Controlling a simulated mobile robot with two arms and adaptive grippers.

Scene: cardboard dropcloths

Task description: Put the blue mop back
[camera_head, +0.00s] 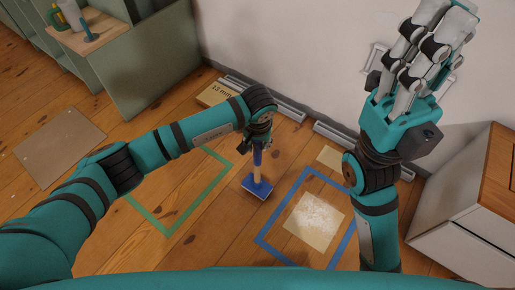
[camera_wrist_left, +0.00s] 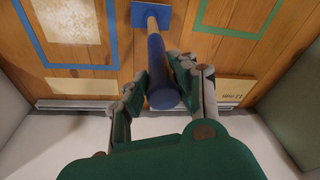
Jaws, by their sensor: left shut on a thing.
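The blue mop stands roughly upright, with a flat blue head (camera_head: 257,187), a wooden shaft and a blue grip. My left gripper (camera_head: 258,140) is shut on the blue grip near its top. In the left wrist view the grip (camera_wrist_left: 156,65) lies between the fingers, with the mop head beyond it. The head is over the floor between a green tape outline (camera_head: 166,233) and a blue tape outline (camera_head: 275,255). I cannot tell whether it touches the floor. My right gripper (camera_head: 438,22) is raised at the upper right, and its opening is unclear.
A cardboard sheet (camera_head: 314,222) with white powder lies inside the blue outline. A bare brown sheet (camera_head: 62,148) lies at the left. A green-grey shelf unit (camera_head: 150,70) and a white cabinet (camera_head: 450,240) flank the floor. A labelled cardboard piece (camera_head: 215,95) lies by the wall.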

